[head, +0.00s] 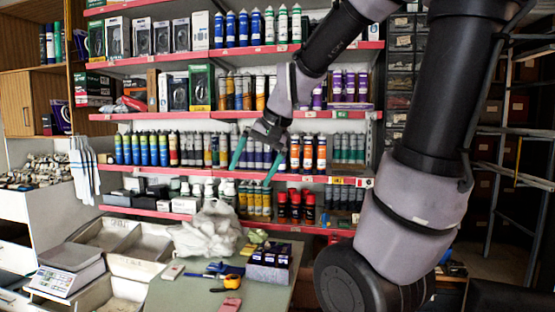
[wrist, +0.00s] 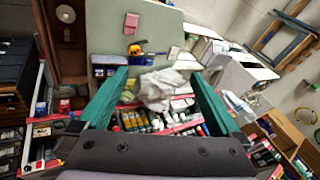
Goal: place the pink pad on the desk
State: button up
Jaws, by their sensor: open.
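The pink pad (head: 229,306) lies on the green-topped desk (head: 180,296) at the bottom of the head view, partly cut off by the frame's edge. In the wrist view the pink pad (wrist: 131,24) lies flat on the desk top (wrist: 163,28), near the top of the picture. My gripper (head: 254,168) is open, with two green fingers spread apart in front of the shelves, above and well away from the pad. In the wrist view my gripper (wrist: 160,78) shows nothing between its fingertips being held.
On the desk are a yellow tape measure (head: 231,282), a dark box (head: 269,264), a blue tool (head: 215,269) and a white plastic bag (head: 207,232). A scale (head: 66,272) stands at left. Shelves full of bottles (head: 240,205) rise behind. Bare desk top surrounds the pad.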

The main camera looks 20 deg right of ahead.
jog(key=s+d+r+t+h, duration=0.1)
jog(key=s+d+r+t, duration=0.1)
jog(key=s, duration=0.8)
jog(key=shift+d+r+n, duration=0.15)
jog(key=shift+r+n, duration=0.25)
jog(key=shift+r, duration=0.45)
jog(key=shift+c, duration=0.3)
